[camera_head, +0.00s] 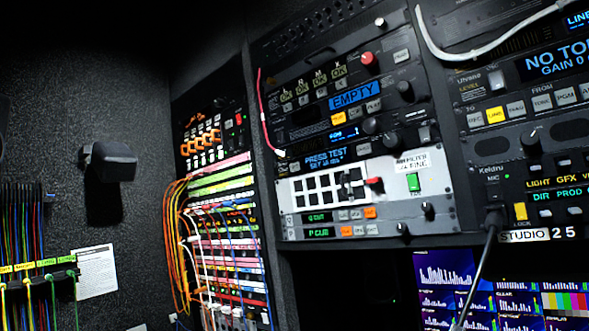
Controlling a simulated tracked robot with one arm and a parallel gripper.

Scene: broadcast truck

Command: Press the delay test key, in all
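A blue display (325,158) reading "PRESS TEST" with a smaller line under it that looks like "SET 40 MS" sits on a dark unit in the middle rack. A small pale key (364,150) shows just right of that display; its lettering is too small to read, so I cannot tell whether it is the delay test key. A dark round knob (391,140) is further right on the same unit. My gripper is not in view, and nothing shows touching the panel.
A red cable (264,115) hangs left of the unit. A patch bay (218,200) with many cables stands left.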

